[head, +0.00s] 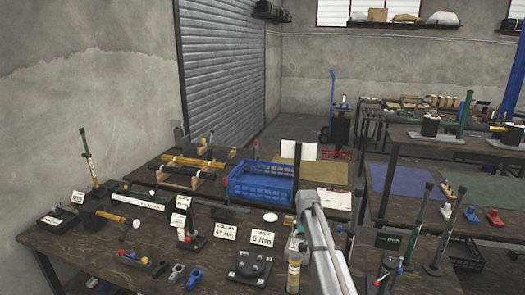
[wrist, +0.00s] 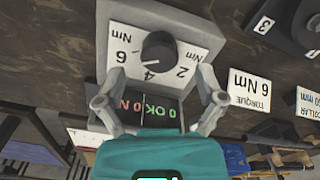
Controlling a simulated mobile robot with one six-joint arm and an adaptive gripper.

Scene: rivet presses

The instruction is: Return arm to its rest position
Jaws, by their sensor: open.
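A torque device with a black dial knob (wrist: 158,52) on a white plate (wrist: 115,38) marked 2, 4 and 6 Nm shows upside down in the wrist view. Below the plate is a dark display (wrist: 145,108) with red and green characters. My gripper (wrist: 160,76) is open, its two fingers spread to either side of the device, with nothing held. I cannot tell whether they touch it. In the head view, my pale arm reaches over the bench; its gripper and the dial cannot be made out there.
A 6 Nm card (head: 262,239) and a black round fixture (head: 250,265) stand left of my arm. A blue crate (head: 262,184) lies behind it. Upright tools (head: 443,232) stand to the right. A hammer (head: 118,218) and small clamps crowd the bench's left.

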